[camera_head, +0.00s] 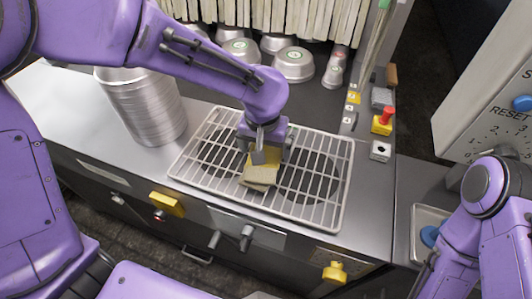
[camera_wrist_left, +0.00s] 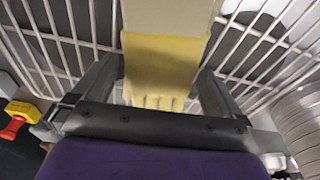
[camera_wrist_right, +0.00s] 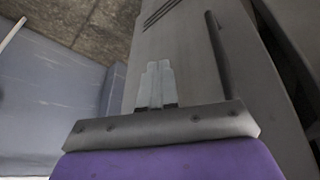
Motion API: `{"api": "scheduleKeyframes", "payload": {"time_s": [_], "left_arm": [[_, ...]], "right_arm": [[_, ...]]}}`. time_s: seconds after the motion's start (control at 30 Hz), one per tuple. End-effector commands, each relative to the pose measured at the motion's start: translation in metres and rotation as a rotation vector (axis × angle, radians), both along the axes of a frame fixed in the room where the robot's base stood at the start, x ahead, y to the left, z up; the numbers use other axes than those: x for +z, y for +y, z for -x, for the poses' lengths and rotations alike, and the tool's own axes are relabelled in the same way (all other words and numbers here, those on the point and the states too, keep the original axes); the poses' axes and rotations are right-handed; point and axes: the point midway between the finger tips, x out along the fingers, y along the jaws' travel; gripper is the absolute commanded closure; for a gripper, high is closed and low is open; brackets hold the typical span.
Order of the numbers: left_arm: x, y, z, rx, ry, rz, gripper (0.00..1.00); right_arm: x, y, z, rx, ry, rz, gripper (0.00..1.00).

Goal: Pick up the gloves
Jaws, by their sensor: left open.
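The gloves (camera_head: 260,174), yellow with pale tan cuffs, lie on the white wire rack (camera_head: 215,180) over the stove. They look like a stacked pair. My left gripper (camera_head: 268,153) is above them, pointing down, and hides part of them in the head view. In the left wrist view, the gloves (camera_wrist_left: 162,62) lie between the two spread fingers, with a gap on each side. My right gripper (camera_wrist_right: 156,85) shows only in the right wrist view, with its fingers together and nothing visible between them.
A tall stack of metal pans (camera_head: 145,112) stands left of the rack. Metal bowls (camera_head: 293,65) sit behind it. A yellow box with a red button (camera_head: 383,122) is at the right. A grey tray (camera_head: 428,220) holds a blue item, partly hidden by my right arm.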

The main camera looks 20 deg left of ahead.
Motion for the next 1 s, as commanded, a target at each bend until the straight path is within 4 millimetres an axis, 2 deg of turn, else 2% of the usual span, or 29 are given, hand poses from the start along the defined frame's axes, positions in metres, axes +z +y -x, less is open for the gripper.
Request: {"api": "scheduleKeyframes", "payload": {"time_s": [0.2,0.23,0.33,0.37,0.63,0.77,0.87,0.97,1.0], "left_arm": [[-0.002,-0.001,-0.001,-0.002,-0.001,0.0,0.0],[-0.002,-0.001,-0.001,-0.002,-0.001,0.0,0.06],[-0.002,-0.001,-0.001,-0.001,-0.001,0.0,0.39],[-0.002,-0.001,-0.001,-0.001,-0.001,0.0,0.41],[-0.001,-0.001,-0.001,-0.001,-0.001,0.001,0.41],[0.009,-0.001,-0.001,0.0,-0.004,0.001,0.41],[0.026,-0.001,-0.001,0.001,-0.007,0.002,0.41],[0.051,-0.009,0.013,-0.003,-0.009,0.0,0.41],[0.072,-0.013,0.022,-0.004,-0.001,0.005,0.41]], "right_arm": [[0.0,0.0,0.0,0.0,0.0,0.0,1.0],[0.0,0.0,0.0,0.0,0.0,0.0,1.0],[0.0,0.0,0.0,0.0,0.0,0.0,1.0],[0.0,0.0,0.0,0.0,0.0,0.0,1.0],[0.0,0.0,0.0,0.0,0.0,0.0,1.0],[-0.002,0.0,0.0,0.0,0.0,0.0,1.0],[-0.004,0.0,0.0,0.0,0.0,0.0,1.0],[-0.003,0.0,0.0,0.0,0.0,0.0,1.0],[0.016,0.0,0.0,0.001,0.001,0.0,1.0]]}}
